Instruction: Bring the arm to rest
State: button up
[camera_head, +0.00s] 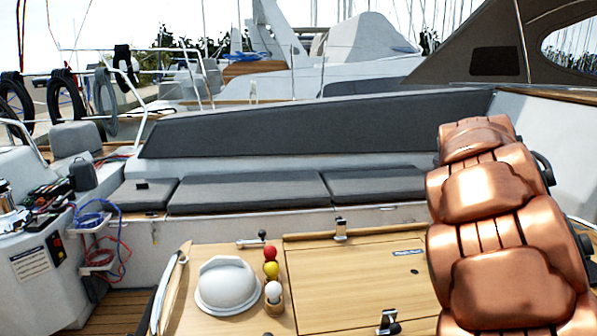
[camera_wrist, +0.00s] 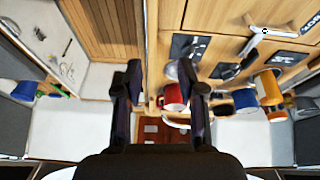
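My gripper (camera_wrist: 165,82) shows in the wrist view. Its two dark fingers stand well apart, and nothing is held between them. A red mug (camera_wrist: 173,97) shows beyond the fingers, close to the right one in the picture; it appears apart from it. The gripper does not show in the head view, so its place relative to the cockpit table (camera_head: 350,270) cannot be told from there.
The table bears a white domed object (camera_head: 228,285), a red ball (camera_head: 270,252), a yellow ball (camera_head: 271,270) and a white ball (camera_head: 273,291). Grey bench cushions (camera_head: 250,190) lie behind. The wrist view shows a blue mug (camera_wrist: 245,100) and an orange container (camera_wrist: 268,88).

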jog(key=s+a+f+n+y, duration=0.1)
jog(key=s+a+f+n, duration=0.3)
jog(key=s, duration=0.6)
jog(key=s+a+f+n+g+y, duration=0.1)
jog(key=s+a+f+n, duration=0.3)
jog(key=s+a, duration=0.5)
jog(key=s+a+f+n+g+y, duration=0.1)
jog(key=s+a+f+n, duration=0.3)
jog(key=s, duration=0.7)
jog(key=a+n+y, duration=0.1)
jog(key=a+n, duration=0.1)
jog(key=n, duration=0.1)
jog(key=shift+a, duration=0.25)
jog(key=shift+d, duration=0.1)
